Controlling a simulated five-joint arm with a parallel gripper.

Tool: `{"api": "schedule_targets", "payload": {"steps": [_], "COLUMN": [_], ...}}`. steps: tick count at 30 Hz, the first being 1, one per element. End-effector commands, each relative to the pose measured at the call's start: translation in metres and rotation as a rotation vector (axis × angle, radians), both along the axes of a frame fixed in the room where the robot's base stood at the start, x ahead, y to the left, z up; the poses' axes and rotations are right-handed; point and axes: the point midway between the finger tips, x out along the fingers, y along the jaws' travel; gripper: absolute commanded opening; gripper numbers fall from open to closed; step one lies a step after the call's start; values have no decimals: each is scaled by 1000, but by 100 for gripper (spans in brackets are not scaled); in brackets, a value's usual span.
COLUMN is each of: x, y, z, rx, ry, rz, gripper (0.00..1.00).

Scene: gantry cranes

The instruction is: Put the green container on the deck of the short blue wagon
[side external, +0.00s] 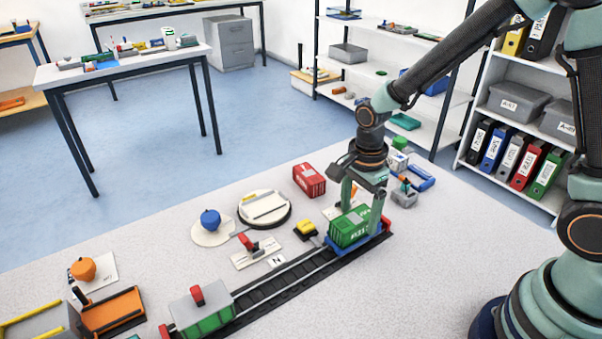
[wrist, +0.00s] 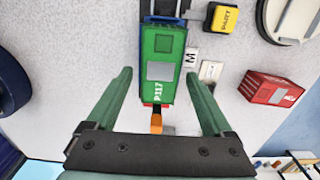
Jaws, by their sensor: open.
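The green container (side external: 349,227) sits lengthwise on the deck of the short blue wagon (side external: 374,241), on the track. It looks level; its underside is hidden. In the wrist view the container (wrist: 163,62) lies between the lines of my fingers, with blue of the wagon (wrist: 163,18) showing at its far end. My gripper (side external: 362,207) is open, above and around the container's right end in the side view. In the wrist view the fingers of my gripper (wrist: 159,77) stand apart on either side, with clear gaps to the container.
A green and grey wagon (side external: 205,318) stands at the near end of the track (side external: 275,288). A red container (side external: 309,180), a yellow block (side external: 306,229) and a round turntable (side external: 264,208) lie left of the blue wagon. Grey and blue items stand behind my gripper.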

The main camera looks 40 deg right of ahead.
Motion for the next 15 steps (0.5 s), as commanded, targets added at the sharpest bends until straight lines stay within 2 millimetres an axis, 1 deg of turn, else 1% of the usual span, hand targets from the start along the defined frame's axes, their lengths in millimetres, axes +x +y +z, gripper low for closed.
{"api": "schedule_targets", "payload": {"steps": [1,9,12,15], "x": [1,2,1,1], "y": [0,0,0,0], "z": [10,66,82,94], "rx": [1,1,1,1], "ry": [-7,-8,-6,-3], "rz": [0,0,0,0], "gripper": [86,86,86,86]}}
